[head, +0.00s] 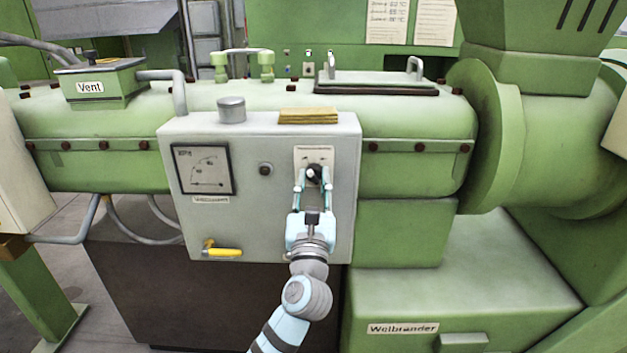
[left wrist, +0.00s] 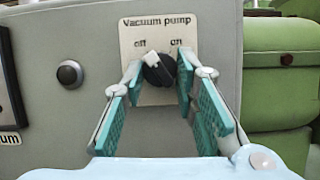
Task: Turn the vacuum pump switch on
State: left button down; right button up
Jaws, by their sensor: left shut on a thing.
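The vacuum pump switch is a round black knob (head: 315,171) on a pale plate (head: 327,157) on the grey control box. In the left wrist view the plate reads "Vacuum pump", with "off" at left and "on" at right above the knob (left wrist: 160,71). A white mark on the knob sits at its upper left, towards "off". My left gripper (head: 312,178) reaches up from below, its two fingers on either side of the knob and shut on it. The teal finger pads also show in the left wrist view (left wrist: 158,78). My right gripper is not in view.
The grey box (head: 270,220) also carries a dial gauge (head: 203,169), a dark button (head: 265,169) and a yellow-handled valve (head: 224,252). Green extruder housing (head: 415,180) stands at right.

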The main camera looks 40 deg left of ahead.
pick_arm(q)
jog(key=m+h+p, duration=0.1)
jog(key=m+p, duration=0.2)
jog(key=m+t+h+p, duration=0.1)
jog(key=m+h+p, duration=0.1)
jog(key=m+p, duration=0.1)
jog(key=m+h+p, duration=0.1)
jog(key=m+p, duration=0.2)
jog(key=shift+s+a+r+t, duration=0.15)
jog(key=shift+a+r+t, duration=0.05)
jog(key=shift+r+t, duration=0.15)
jog(key=shift+m+h+p, duration=0.4)
jog(key=shift+m+p, duration=0.25)
jog(key=shift+m, duration=0.05)
jog(key=shift+a+f+m+h+p, duration=0.1)
jog(key=shift+m+h+p, duration=0.2)
jog(key=shift+m+h, duration=0.55)
jog(key=shift+s+m+g+h, duration=0.1)
jog(key=shift+m+g+h, duration=0.25)
jog(key=shift+m, duration=1.05)
jog(key=shift+s+m+g+h, duration=0.1)
jog(key=shift+m+g+h, duration=0.15)
jog(key=shift+m, duration=1.1)
jog(key=c, duration=1.3)
grip_release()
jog(key=shift+w, duration=0.15)
